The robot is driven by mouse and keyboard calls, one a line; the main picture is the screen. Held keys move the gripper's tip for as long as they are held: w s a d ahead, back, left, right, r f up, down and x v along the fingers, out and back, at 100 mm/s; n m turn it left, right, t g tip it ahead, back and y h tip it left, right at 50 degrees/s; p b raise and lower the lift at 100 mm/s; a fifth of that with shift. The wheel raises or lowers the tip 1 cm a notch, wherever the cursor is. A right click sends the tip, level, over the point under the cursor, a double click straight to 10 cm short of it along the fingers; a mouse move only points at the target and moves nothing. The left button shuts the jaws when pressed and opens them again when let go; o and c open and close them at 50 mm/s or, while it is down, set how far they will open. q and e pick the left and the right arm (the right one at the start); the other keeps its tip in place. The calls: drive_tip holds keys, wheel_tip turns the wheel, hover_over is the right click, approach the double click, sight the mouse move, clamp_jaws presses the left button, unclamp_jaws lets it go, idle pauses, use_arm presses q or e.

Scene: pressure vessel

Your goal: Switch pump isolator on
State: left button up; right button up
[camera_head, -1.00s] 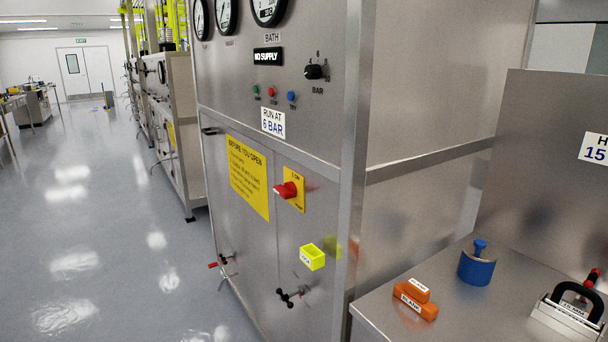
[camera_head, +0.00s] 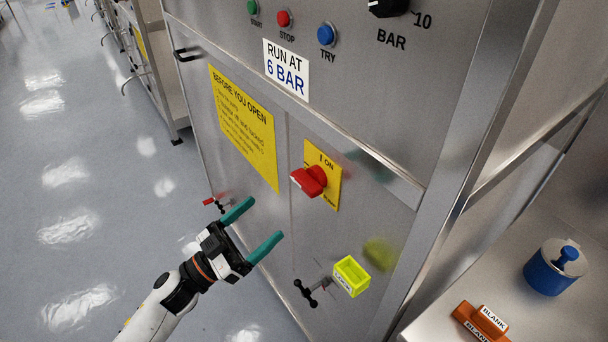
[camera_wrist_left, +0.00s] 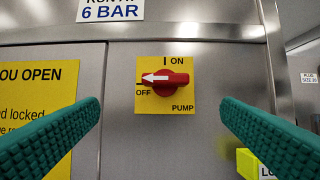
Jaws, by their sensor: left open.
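The pump isolator is a red rotary handle (camera_head: 309,180) on a yellow plate (camera_head: 324,190) on the steel cabinet front. In the left wrist view the red handle (camera_wrist_left: 163,78) lies horizontal, its white arrow pointing left at OFF; ON is marked at the top of the plate and PUMP at the lower right. My left gripper (camera_head: 258,226), with green fingers, is open and empty, below and left of the handle in the head view. In the left wrist view its fingers stand to either side of the handle, apart from it. My right gripper is not in view.
A yellow-green box (camera_head: 351,276) and a black valve handle (camera_head: 306,292) stick out below the isolator. A red-tipped valve (camera_head: 215,203) is at the lower left. A steel bench with a blue pot (camera_head: 553,268) and orange blanks (camera_head: 481,322) is at the right.

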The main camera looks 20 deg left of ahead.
sight(300, 186)
use_arm(q)
drive_tip(key=shift+h, duration=0.3)
drive_tip(key=p+x, duration=0.1)
drive_tip(key=x, duration=0.2)
drive_tip(key=p+x, duration=0.1)
drive_tip(key=x, duration=0.3)
drive_tip(key=r+p+x, duration=0.1)
drive_tip(key=x, duration=0.2)
drive_tip(key=shift+d+r, duration=0.15)
drive_tip(key=shift+d, duration=0.2)
drive_tip(key=shift+w+d+r, duration=0.15)
drive_tip(key=shift+w+d, duration=0.2)
drive_tip(key=shift+w, duration=0.1)
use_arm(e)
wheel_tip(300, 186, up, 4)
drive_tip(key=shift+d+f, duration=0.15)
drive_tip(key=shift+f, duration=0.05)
use_arm(q)
drive_tip(key=shift+c, duration=0.4)
drive_tip(key=shift+m, duration=0.3)
drive_tip(key=c, duration=0.9)
